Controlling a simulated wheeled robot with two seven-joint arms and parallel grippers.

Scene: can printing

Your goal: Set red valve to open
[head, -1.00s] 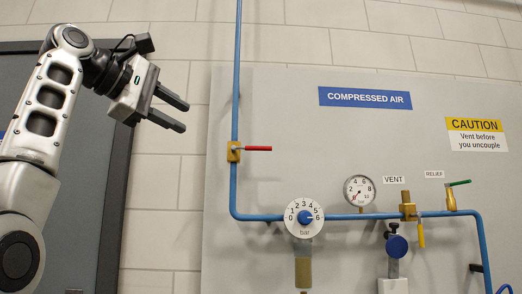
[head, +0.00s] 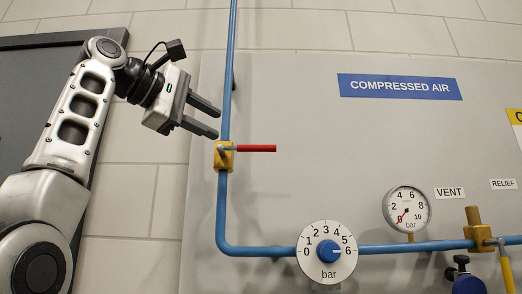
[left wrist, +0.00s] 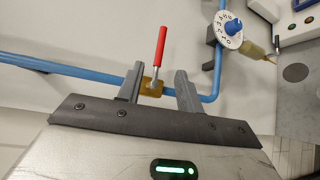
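The red valve handle (head: 254,148) points horizontally to the right from a brass valve body (head: 223,156) on the vertical blue pipe. It lies across the pipe. My left gripper (head: 211,120) is open and empty, its fingers a little above and left of the valve in the head view. In the left wrist view the red handle (left wrist: 160,48) and brass body (left wrist: 150,88) appear between the two spread fingers (left wrist: 154,82). I cannot tell the gap in depth; no touch is visible. My right gripper is not in view.
Blue pipe (head: 221,205) bends right along the grey panel (head: 300,180). On it are a round dial knob (head: 327,252), a pressure gauge (head: 407,210) and a brass vent valve (head: 475,225) with a yellow handle. A dark grey surface (head: 40,100) stands at left.

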